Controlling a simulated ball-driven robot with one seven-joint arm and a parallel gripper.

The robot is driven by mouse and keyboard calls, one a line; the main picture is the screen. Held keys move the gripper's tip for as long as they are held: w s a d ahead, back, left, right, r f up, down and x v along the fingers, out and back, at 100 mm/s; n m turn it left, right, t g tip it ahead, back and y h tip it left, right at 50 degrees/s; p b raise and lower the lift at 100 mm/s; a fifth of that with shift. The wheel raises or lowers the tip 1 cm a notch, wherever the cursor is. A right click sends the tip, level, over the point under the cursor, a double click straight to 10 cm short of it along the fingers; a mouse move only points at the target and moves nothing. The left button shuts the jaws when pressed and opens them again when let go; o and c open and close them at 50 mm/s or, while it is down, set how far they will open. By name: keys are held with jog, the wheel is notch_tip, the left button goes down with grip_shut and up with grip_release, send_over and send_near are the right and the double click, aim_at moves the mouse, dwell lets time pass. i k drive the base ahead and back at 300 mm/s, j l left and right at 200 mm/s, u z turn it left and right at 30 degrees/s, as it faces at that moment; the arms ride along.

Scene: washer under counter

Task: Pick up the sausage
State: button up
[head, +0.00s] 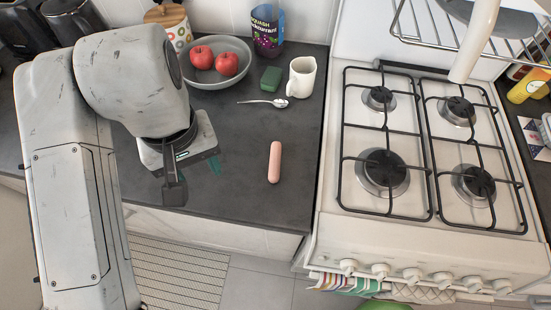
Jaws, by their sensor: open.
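A pink sausage (274,162) lies alone on the dark countertop (240,200), close to its front edge and left of the stove. It points roughly from back to front. My gripper (175,190) is to the left of the sausage, near the counter's front edge, and points downward. Its jaws are open and empty, apart from the sausage. The arm partly hides the fingers and the counter behind them.
Behind the sausage are a spoon (264,103), a white mug (301,77), a green block (271,78) and a grey bowl (215,84) with two red apples. A gas stove (335,215) stands to the right. The counter around the sausage is clear.

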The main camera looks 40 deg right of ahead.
aim_at(274, 173)
jog(key=j+z, duration=0.15)
jog(key=j, duration=0.5)
jog(key=k+j+z, duration=0.1)
jog(key=j, duration=0.5)
jog(key=k+j+z, duration=0.15)
jog(key=j, duration=0.5)
